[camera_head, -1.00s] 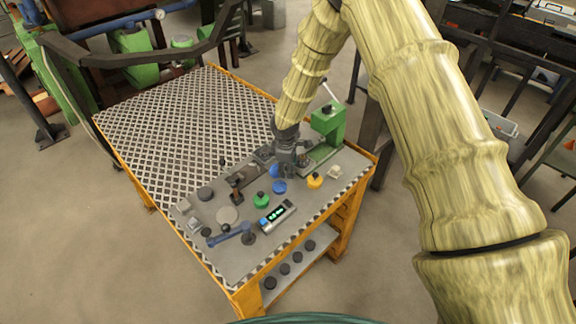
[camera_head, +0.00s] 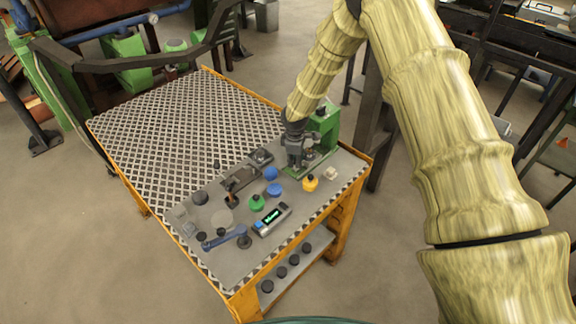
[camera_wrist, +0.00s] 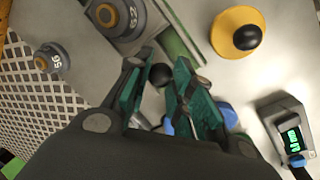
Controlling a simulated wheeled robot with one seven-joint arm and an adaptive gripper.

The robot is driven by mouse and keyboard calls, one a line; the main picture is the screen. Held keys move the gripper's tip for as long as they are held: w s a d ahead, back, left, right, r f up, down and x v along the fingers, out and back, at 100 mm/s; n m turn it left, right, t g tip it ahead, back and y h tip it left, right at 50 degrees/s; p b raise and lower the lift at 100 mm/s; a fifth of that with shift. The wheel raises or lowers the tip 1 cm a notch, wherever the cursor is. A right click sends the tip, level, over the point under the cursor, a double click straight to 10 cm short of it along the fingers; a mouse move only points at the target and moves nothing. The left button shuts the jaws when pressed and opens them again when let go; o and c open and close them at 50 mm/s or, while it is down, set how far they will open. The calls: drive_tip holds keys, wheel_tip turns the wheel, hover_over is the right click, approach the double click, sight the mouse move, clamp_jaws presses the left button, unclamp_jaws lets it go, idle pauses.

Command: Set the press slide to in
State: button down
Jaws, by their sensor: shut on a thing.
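The green press (camera_head: 326,126) stands at the table's back right corner, with its base partly hidden by my gripper. My gripper (camera_head: 294,162) points down beside the press. In the wrist view, its teal fingers (camera_wrist: 170,92) are closed around a small black ball knob (camera_wrist: 160,75), apparently the press slide's knob. The green press base (camera_wrist: 182,48) runs just beyond the fingers. The slide's body and its exact position are mostly hidden.
A blue lever (camera_head: 226,238) lies near the front. The patterned table top (camera_head: 180,125) is clear at left.

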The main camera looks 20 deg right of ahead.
drive_tip(key=shift+w+d, duration=0.25)
drive_tip(key=shift+d, duration=0.15)
drive_tip(key=c, duration=1.2)
unclamp_jaws()
drive_tip(key=shift+r, duration=0.1)
wheel_tip(320, 180, up, 12)
drive_tip(key=s+a, duration=0.1)
drive_tip(key=s, duration=0.1)
drive_tip(key=shift+f, duration=0.2)
